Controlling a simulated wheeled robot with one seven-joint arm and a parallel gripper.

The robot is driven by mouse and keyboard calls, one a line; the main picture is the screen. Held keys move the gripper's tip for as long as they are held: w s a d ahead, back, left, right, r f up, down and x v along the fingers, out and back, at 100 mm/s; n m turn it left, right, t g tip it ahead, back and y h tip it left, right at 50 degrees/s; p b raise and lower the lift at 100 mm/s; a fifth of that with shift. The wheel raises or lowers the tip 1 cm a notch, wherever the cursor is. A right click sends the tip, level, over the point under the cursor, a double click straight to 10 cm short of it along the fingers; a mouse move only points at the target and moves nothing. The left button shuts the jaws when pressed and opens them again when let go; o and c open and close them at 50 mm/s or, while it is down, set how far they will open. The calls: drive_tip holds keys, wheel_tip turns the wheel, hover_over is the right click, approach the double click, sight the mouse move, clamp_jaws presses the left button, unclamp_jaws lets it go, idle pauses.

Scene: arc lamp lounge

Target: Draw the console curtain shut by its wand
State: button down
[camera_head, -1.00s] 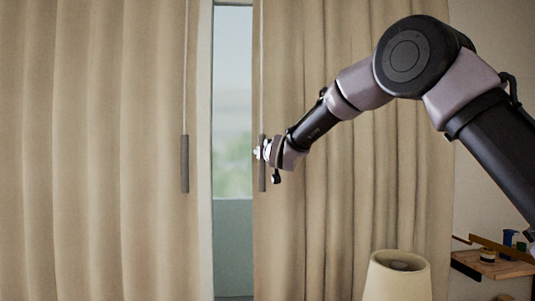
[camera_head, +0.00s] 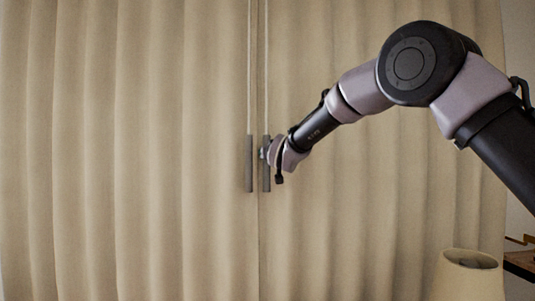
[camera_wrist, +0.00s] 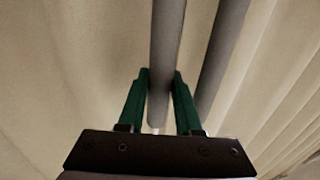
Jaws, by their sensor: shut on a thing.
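The right curtain (camera_head: 360,220) and the left curtain (camera_head: 130,150) are beige and pleated. Their inner edges meet near the middle of the head view, and no window glass shows between them. Each has a grey wand on a pale cord: the right wand (camera_head: 267,178) and the left wand (camera_head: 249,165) hang upright, close side by side. My gripper (camera_head: 264,153) is at the right wand. In the wrist view, the green fingers of my gripper (camera_wrist: 161,78) are shut on a grey wand (camera_wrist: 167,35), with the other wand (camera_wrist: 222,50) just to its right.
A beige lampshade (camera_head: 467,275) stands at the lower right, below my arm. A wooden shelf (camera_head: 520,263) shows partly at the right edge. The curtain front left of the wands is clear.

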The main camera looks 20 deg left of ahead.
drive_tip(key=shift+s+a+r, duration=0.1)
drive_tip(key=shift+s+a, duration=0.05)
drive_tip(key=shift+a, duration=0.05)
drive_tip(key=c, duration=0.6)
unclamp_jaws()
drive_tip(key=shift+a, duration=0.2)
drive_tip(key=shift+d, duration=0.1)
drive_tip(key=v, duration=1)
drive_tip(key=shift+s+d, duration=0.25)
drive_tip(key=shift+d, duration=0.1)
